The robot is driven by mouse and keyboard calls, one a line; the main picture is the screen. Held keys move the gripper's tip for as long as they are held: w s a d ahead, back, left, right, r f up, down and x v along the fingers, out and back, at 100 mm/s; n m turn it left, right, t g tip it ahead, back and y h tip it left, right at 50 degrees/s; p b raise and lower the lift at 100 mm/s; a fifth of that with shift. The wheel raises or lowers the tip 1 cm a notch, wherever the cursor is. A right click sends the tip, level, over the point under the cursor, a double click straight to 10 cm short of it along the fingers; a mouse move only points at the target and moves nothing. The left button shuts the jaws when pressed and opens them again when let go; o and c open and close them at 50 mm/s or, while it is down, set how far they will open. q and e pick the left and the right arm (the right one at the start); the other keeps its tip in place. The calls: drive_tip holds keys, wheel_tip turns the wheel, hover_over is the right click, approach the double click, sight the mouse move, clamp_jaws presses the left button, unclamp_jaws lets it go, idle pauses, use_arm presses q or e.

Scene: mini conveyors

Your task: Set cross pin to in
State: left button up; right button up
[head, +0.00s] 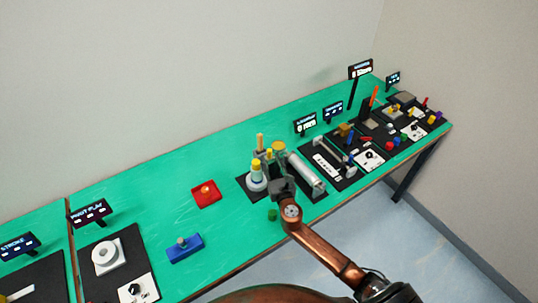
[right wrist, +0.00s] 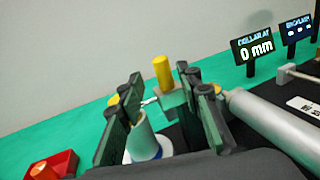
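My right gripper (head: 282,186) is at the near edge of a black-based fixture with yellow-topped parts. In the right wrist view its fingers (right wrist: 160,97) are spread apart. Between them, farther off, show a grey block (right wrist: 174,102) with an upright yellow peg (right wrist: 162,71) and a thin silver pin (right wrist: 149,101) sticking out to the left. I cannot tell for sure which part is the cross pin. A white post with a blue ring (right wrist: 142,139) stands behind the left finger, partly hidden. A grey cylinder (head: 306,172) lies to the right. My left gripper is not in view.
A red tray (head: 206,194) and a blue block with a knob (head: 185,248) lie left on the green table (head: 150,205). A sign (right wrist: 252,50) reads "0 mm". More fixtures crowd the right.

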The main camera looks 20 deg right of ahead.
drive_tip(key=s+a, duration=0.1)
drive_tip(key=s, duration=0.6)
drive_tip(key=shift+s+a, duration=0.2)
drive_tip(key=shift+s, duration=0.1)
